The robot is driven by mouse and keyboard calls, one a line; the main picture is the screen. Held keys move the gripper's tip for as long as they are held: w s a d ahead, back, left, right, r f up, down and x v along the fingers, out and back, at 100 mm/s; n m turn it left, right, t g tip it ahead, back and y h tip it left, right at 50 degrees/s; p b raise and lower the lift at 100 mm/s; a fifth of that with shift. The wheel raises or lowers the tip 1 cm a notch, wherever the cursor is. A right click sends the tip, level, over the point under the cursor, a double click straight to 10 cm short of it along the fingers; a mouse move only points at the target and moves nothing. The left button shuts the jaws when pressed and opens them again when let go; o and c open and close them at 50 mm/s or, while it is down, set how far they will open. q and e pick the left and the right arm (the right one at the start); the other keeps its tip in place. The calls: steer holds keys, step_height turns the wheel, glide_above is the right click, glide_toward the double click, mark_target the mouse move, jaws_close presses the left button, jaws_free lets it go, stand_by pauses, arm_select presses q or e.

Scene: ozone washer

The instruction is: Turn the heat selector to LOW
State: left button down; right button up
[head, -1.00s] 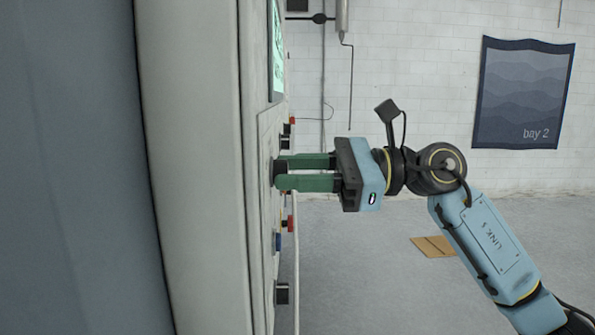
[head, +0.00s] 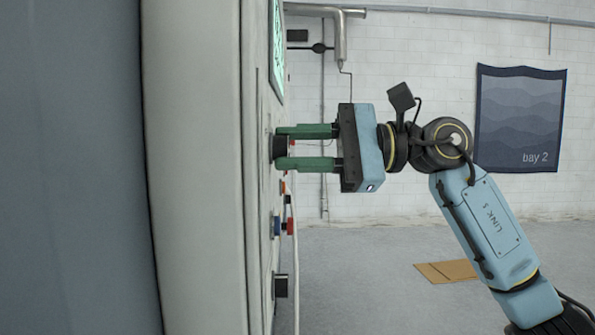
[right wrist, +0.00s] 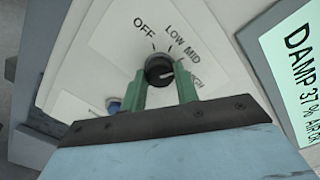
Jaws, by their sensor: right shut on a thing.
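The heat selector is a round black knob (right wrist: 158,70) on a pale plate marked OFF, LOW, MID and a partly hidden label ending in "GH". Its light pointer mark faces right in the right wrist view, towards that last label. In the head view the knob (head: 279,147) projects from the machine's front. My right gripper (head: 277,147) is shut on the knob, with one green finger on each side of it; the fingers also show in the right wrist view (right wrist: 161,88). My left gripper is not in view.
The panel carries a lit display (right wrist: 292,60), a blue button (head: 276,226) below the knob, and another black knob (head: 281,286) lower down. A pale vertical bar (head: 295,270) stands out from the front. The floor to the right is open, with a flat brown sheet (head: 446,271).

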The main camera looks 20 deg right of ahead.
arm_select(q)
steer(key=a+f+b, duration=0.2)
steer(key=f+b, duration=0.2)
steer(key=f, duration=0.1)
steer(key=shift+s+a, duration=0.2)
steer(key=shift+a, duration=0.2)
arm_select(e)
steer(key=n, duration=0.8)
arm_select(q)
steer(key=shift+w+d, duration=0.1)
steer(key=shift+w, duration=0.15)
arm_select(e)
steer(key=o, duration=1)
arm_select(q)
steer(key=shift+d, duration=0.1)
